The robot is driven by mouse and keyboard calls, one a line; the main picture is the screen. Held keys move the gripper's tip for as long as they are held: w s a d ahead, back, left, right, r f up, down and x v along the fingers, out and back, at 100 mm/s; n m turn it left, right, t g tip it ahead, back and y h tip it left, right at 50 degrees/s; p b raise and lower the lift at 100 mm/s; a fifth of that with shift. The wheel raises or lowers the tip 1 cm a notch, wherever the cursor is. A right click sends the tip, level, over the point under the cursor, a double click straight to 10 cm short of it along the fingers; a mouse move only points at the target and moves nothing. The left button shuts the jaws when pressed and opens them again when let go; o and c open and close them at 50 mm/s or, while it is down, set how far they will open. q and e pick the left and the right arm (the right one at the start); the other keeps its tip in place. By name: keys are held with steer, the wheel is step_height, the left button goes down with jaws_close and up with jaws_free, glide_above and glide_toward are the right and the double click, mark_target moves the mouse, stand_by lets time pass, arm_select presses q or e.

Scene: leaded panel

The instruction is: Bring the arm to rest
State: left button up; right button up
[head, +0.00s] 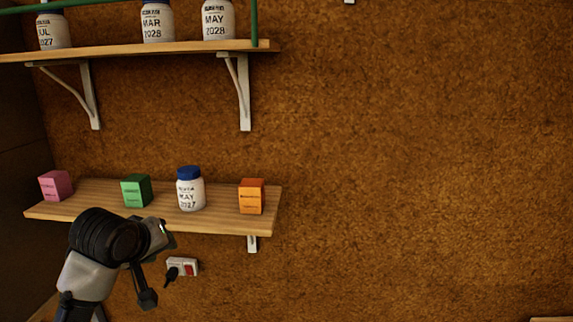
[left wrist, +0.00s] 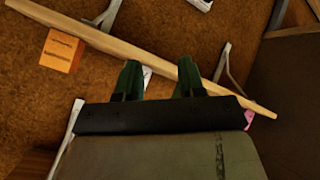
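My left arm comes in from the lower left of the head view. Its gripper (head: 164,237) is just in front of the lower shelf's front edge, below the green box. In the left wrist view its two dark green fingers (left wrist: 160,76) stand apart with nothing held between them. The gripper is open and empty. My right gripper is in neither view.
The lower shelf (head: 228,222) carries a pink box (head: 55,185), green box (head: 136,190), white blue-lidded bottle (head: 190,189) and orange box (head: 251,196). Bottles stand on the upper shelf (head: 190,48). A power socket (head: 183,267) is below. The right side is clear.

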arm_select(q)
steer(key=s+d+f+m+g, duration=0.25)
steer(key=s+f, duration=0.55)
steer(key=f, duration=0.6)
steer(key=s+d+f+m+g, duration=0.15)
steer(key=s+f, duration=0.25)
steer(key=s, duration=0.5)
steer(key=s+f+m+g, duration=0.1)
steer(key=s+f+m, duration=0.1)
steer(key=s+f, duration=0.45)
steer(key=s+f+m+g, duration=0.1)
steer(key=s+f+m, duration=0.15)
steer(key=s, duration=0.85)
step_height(320, 180, down, 32)
steer(key=g+b, duration=0.1)
steer(key=b, duration=0.4)
steer(key=s+a+f+g+b, duration=0.1)
steer(key=s+f+b, duration=0.3)
steer(key=s+f, duration=1.2)
step_height(320, 180, down, 4)
steer(key=shift+a+r+g+y, duration=0.2)
steer(key=shift+a+g+y, duration=0.15)
steer(key=shift+a, duration=0.35)
